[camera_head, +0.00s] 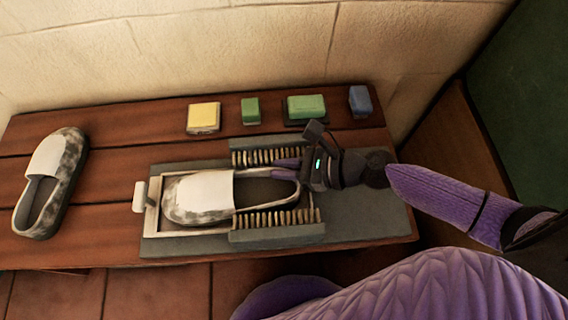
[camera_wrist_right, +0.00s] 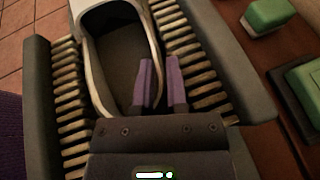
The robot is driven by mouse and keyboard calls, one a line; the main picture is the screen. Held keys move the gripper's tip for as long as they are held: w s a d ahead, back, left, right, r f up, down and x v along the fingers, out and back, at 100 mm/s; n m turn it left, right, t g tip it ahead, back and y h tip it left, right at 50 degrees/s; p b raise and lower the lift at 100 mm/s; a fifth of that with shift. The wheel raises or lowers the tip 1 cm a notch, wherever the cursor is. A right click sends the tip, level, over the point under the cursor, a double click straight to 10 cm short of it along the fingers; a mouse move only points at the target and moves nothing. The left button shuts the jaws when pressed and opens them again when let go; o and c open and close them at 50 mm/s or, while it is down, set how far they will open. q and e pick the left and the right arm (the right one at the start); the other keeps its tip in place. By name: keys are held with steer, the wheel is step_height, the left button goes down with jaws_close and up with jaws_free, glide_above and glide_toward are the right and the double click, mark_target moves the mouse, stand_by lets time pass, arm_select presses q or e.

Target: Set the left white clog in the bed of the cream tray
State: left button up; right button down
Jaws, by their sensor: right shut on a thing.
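A white clog with grey mottled sides (camera_head: 205,195) lies in the cream tray (camera_head: 152,218), toe to the left, between two brush rows. Its open heel end shows in the wrist view (camera_wrist_right: 92,60). My right gripper (camera_head: 284,168) is shut on the clog's rim near the heel, on the far side. In the wrist view its purple fingers (camera_wrist_right: 160,72) straddle the rim, one inside the opening and one outside. I cannot tell whether the sole rests fully on the tray bed. A second matching clog (camera_head: 48,182) lies on the bench at the left. My left gripper is out of view.
Bristle rows (camera_head: 278,219) flank the tray on a grey base (camera_head: 370,222). A white handle (camera_head: 139,197) stands at the tray's left end. A yellow block (camera_head: 204,117), green blocks (camera_head: 306,106) and a blue block (camera_head: 360,100) line the back, before the wall.

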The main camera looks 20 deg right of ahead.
steer(key=c, duration=0.6)
jaws_free()
